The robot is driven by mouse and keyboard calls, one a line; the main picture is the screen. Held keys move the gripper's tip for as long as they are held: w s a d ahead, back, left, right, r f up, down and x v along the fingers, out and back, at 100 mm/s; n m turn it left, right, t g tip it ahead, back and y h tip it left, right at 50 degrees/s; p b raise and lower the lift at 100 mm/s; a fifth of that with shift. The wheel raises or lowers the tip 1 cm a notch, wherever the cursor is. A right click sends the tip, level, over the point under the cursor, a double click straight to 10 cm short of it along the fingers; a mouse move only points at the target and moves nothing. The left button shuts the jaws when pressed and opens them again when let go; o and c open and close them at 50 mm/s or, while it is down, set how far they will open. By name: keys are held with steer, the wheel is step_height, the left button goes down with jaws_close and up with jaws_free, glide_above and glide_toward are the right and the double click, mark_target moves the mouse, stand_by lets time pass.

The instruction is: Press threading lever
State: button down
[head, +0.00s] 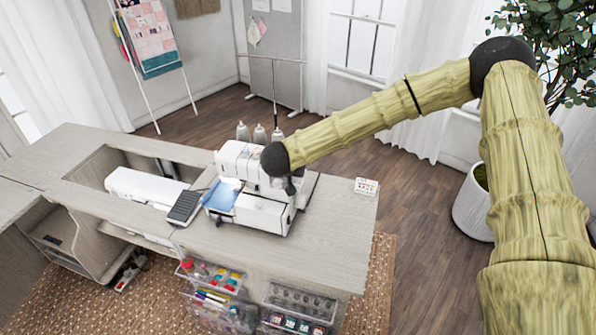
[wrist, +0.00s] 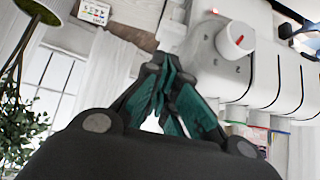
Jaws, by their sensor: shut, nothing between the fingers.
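The white sewing machine (head: 262,213) with thread cones stands on the wooden cabinet top in the head view. My gripper (head: 290,187) is at the machine's right side, partly hidden behind my own wrist. In the wrist view my gripper (wrist: 163,75) has its dark green fingers together and empty, with the tips close beside the white machine body (wrist: 212,70). I cannot tell whether they touch it. A round white knob (wrist: 236,40) with a red mark sits right of the fingertips. I cannot make out the threading lever for sure in either view.
A second white machine (head: 145,187) sits in the cabinet recess. A small white box (head: 366,186) stands at the right. The cabinet top (head: 335,240) is clear at the front right.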

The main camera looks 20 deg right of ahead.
steer(key=shift+f+p, duration=0.35)
steer(key=shift+f, duration=0.6)
steer(key=shift+a+f, duration=0.1)
steer(key=shift+a, duration=0.05)
